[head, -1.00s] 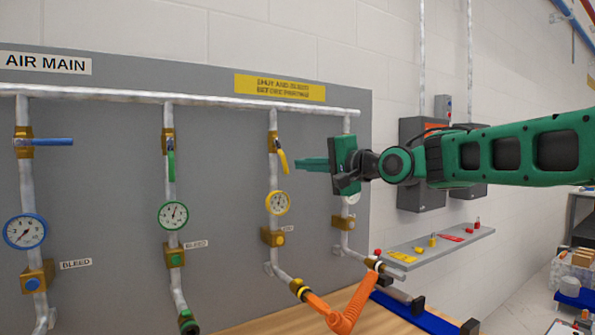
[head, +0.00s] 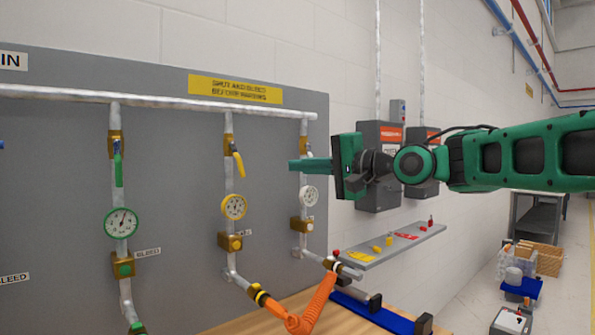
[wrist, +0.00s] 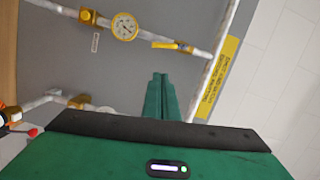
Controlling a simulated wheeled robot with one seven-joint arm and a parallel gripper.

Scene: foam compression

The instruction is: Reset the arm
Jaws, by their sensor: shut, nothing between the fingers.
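My gripper (head: 300,164) is green and shut, with nothing between its fingers. In the head view it points left in front of the grey panel, beside the rightmost vertical pipe, and hides the upper part of that pipe. My green arm reaches in from the right edge, roughly level. In the wrist view the shut fingers (wrist: 161,97) show against the grey panel, apart from the yellow-ringed gauge (wrist: 125,27).
The grey panel (head: 60,200) carries pipes, a green gauge (head: 121,222), a yellow gauge (head: 234,206) and a yellow valve handle (head: 238,165). A shelf (head: 425,234) with small red and yellow items is on the wall.

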